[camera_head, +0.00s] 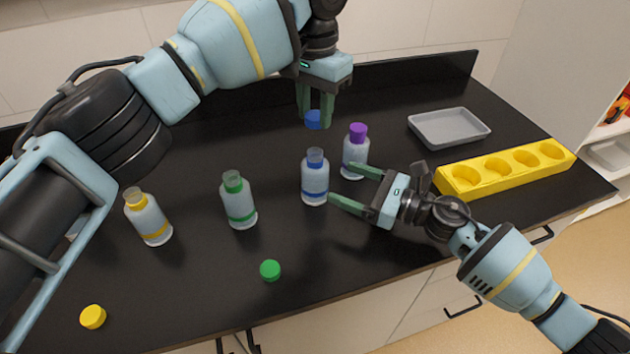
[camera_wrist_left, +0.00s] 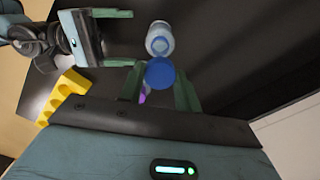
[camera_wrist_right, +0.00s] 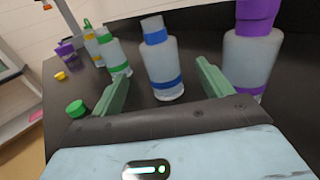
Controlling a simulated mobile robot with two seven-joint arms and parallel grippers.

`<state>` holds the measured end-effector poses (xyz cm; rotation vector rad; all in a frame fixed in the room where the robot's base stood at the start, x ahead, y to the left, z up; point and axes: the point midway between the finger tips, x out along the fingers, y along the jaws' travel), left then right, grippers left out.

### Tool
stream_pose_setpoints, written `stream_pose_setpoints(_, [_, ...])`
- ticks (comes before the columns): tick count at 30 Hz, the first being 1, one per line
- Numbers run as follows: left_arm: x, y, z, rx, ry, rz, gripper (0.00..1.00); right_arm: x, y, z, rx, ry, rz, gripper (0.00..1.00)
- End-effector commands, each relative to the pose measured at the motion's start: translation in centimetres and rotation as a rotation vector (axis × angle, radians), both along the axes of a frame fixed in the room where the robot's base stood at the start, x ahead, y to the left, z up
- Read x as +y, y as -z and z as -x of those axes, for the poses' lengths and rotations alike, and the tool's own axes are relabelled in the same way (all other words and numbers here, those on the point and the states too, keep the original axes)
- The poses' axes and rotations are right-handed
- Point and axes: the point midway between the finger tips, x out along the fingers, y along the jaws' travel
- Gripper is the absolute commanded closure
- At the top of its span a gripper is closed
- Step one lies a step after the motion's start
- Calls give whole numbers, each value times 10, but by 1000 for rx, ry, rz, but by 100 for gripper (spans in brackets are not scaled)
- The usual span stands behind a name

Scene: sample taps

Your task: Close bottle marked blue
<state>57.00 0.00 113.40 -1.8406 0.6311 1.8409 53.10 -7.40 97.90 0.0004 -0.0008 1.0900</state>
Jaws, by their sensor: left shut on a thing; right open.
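The bottle marked blue (camera_head: 315,186) stands upright and uncapped on the black counter, with a blue band. It also shows in the right wrist view (camera_wrist_right: 162,72) and left wrist view (camera_wrist_left: 158,41). My left gripper (camera_head: 314,108) is shut on the blue cap (camera_head: 313,120), holding it in the air; the cap also shows in the left wrist view (camera_wrist_left: 160,73). My right gripper (camera_head: 340,182) is open, low and to the right of the bottle. Its fingers point toward the bottle, which appears between them in the right wrist view; I see no grip on it.
A purple-capped bottle (camera_head: 355,155) stands close behind the right gripper's far finger. Open green-banded (camera_head: 239,204) and yellow-banded (camera_head: 149,220) bottles stand left. A green cap (camera_head: 270,270) and yellow cap (camera_head: 93,316) lie in front. A grey tray (camera_head: 449,140) and yellow rack (camera_head: 450,185) are right.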

Motion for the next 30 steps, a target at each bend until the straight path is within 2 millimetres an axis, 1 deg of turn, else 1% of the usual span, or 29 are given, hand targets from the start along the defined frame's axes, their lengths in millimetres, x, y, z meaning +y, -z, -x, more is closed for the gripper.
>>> stream_pose_setpoints(1, [0,0,0,0,0,0,88,9,-1,-5,-1,-1,-2,21])
stream_pose_setpoints(3, [0,0,0,0,0,0,88,20,-1,-10,-1,-1,-2,21])
stream_pose_setpoints(9, [0,0,0,0,0,0,88,48,-1,-25,-1,-1,0,21])
stream_pose_setpoints(15, [0,0,0,0,0,0,88,67,0,-35,0,0,0,21])
stream_pose_setpoints(21, [0,0,0,0,0,0,88,74,0,-38,0,0,1,21])
stream_pose_setpoints(29, [0,0,0,0,0,0,88,74,0,-38,0,0,1,21])
stream_pose_setpoints(30, [0,0,0,0,0,0,88,74,0,-38,0,0,1,27])
